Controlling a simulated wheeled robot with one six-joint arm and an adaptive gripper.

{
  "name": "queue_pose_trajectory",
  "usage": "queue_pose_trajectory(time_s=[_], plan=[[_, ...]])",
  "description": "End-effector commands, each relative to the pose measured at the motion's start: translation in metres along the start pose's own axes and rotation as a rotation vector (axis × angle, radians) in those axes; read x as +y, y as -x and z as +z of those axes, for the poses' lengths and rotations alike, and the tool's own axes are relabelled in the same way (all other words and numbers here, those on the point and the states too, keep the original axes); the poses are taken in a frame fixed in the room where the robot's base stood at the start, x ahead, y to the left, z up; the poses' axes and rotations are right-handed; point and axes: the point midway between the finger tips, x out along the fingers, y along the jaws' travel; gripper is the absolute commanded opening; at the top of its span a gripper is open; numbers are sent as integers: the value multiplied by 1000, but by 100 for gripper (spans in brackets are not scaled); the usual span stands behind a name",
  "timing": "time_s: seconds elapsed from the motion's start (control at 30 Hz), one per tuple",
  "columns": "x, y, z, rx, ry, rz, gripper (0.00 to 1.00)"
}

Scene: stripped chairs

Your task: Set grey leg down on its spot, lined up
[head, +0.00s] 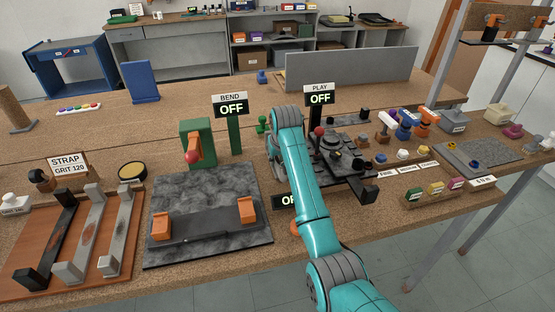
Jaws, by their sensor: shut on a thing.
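My teal arm (303,185) reaches up from the lower right to the middle of the bench. Its far end and my gripper are hidden behind the arm, so I cannot see the jaws or what they hold. I cannot make out a grey leg for certain. A dark grey bar (205,222) lies between two orange blocks on a mottled grey slab (195,187), left of my arm.
A BEND sign (232,105) reading OFF stands behind the slab beside a green post (196,140). A reddish board (112,262) with several strips lies at left. Small coloured parts (405,125) and labelled blocks (437,190) crowd the right. Bare bench (200,103) shows behind.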

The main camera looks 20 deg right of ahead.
Motion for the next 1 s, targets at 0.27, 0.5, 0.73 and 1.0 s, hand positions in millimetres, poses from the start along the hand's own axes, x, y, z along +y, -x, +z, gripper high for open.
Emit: queue_pose_trajectory(time_s=[0.27,0.5,0.73,1.0], plan=[[0,-2,0,1,0,0,0],[0,-5,2,1,0,0,0],[0,-7,2,2,0,0,0],[0,-10,4,2,0,0,30]])
